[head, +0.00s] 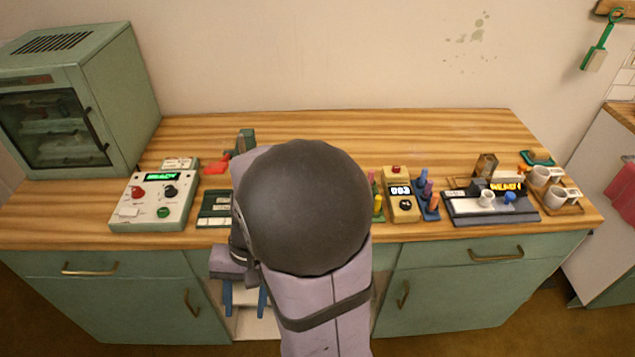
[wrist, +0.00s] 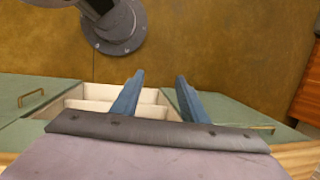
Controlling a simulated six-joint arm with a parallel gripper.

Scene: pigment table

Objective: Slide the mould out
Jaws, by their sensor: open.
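My gripper (head: 245,298) hangs over the front of the counter, fingers pointing down, open and with nothing visible between them. In the wrist view its two blue fingers (wrist: 155,90) stand apart over the edge of a pulled-out drawer (wrist: 120,91) with a pale, divided inside. I cannot make out the mould with certainty in either view. A green upright device (head: 244,140) shows partly at the back of the counter; my arm hides what is in front of it.
On the wooden counter (head: 330,122) stand a control box (head: 152,203), a dark green rack (head: 214,207), a red item (head: 215,166), a yellow meter (head: 401,205) and a tray with cups (head: 565,205). A green cabinet oven (head: 110,75) fills the left end. The back middle is clear.

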